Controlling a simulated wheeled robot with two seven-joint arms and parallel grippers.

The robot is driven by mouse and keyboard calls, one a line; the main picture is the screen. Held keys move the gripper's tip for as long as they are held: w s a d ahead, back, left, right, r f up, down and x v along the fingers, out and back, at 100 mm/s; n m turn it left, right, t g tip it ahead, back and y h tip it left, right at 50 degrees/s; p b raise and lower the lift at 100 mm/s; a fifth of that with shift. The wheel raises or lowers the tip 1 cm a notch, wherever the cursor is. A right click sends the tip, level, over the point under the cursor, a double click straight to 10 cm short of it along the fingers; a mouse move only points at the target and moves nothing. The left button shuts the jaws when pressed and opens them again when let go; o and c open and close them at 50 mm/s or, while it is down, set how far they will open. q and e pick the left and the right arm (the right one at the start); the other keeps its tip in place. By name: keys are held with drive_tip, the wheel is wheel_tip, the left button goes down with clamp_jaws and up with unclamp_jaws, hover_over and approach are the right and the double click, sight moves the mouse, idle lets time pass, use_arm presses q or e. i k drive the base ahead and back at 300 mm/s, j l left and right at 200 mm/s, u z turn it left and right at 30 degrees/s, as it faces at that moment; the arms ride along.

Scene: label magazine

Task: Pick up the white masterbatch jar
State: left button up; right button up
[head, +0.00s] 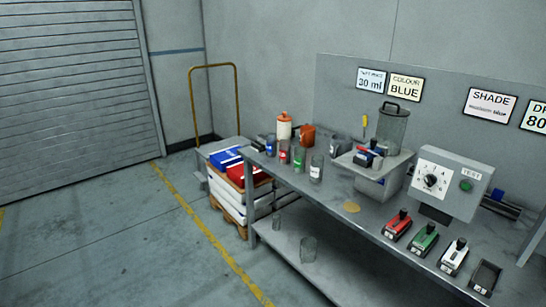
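Several small clear jars stand upright in a group on the left part of the workbench (345,193). The jar with a white label (317,169) is the nearest and rightmost of them. Beside it stand a jar with a green label (299,158), one with a red label (284,151) and one with a blue label (271,146). The contents of the jars are too small to make out. Neither of my grippers shows in the head view.
A white bottle with an orange cap (284,127) and a brown jug (307,135) stand behind the jars. A hopper machine (380,178) is to their right, then a grey TEST box (447,185). Red, green and white handled units line the front edge. Floor left is clear.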

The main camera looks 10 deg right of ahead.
sight(317, 169)
drive_tip(key=i+j, duration=0.15)
drive_tip(key=i, duration=0.7)
drive_tip(key=i+j, duration=0.15)
drive_tip(key=i, duration=0.75)
